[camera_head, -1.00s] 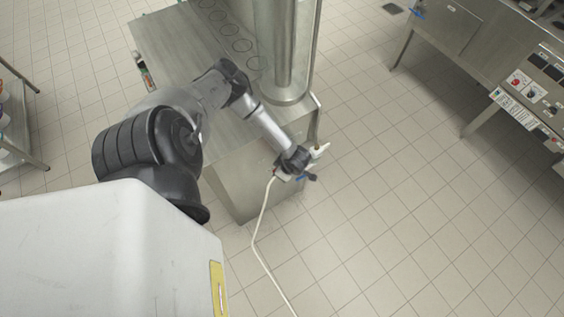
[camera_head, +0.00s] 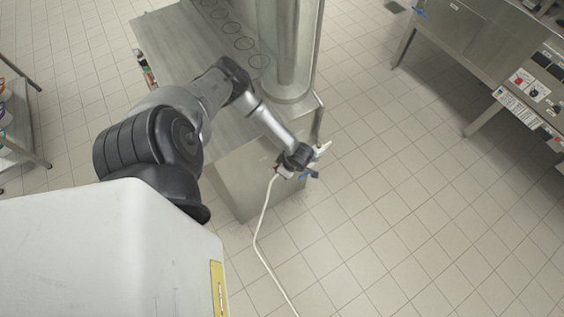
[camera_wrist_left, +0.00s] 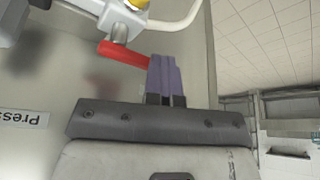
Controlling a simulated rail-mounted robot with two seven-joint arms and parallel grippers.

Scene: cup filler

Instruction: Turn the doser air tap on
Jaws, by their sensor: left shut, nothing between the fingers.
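The doser air tap shows in the left wrist view as a red lever (camera_wrist_left: 122,53) on a metal valve body (camera_wrist_left: 120,22). The lever lies nearly level in that picture, its free end pointing right. My left gripper (camera_wrist_left: 165,72) is shut and empty, its purple fingers right beside the lever's free end. I cannot tell whether they touch. In the head view my left gripper (camera_head: 310,174) is at the lower end of the steel doser machine (camera_head: 240,185), and the tap there is mostly hidden by my wrist. My right gripper is not in view.
A pale hose (camera_head: 257,235) runs from the tap area down to the floor; its curved upper part (camera_wrist_left: 180,22) passes above my fingers. A steel control bench (camera_head: 535,95) stands far right. The tiled floor between is clear.

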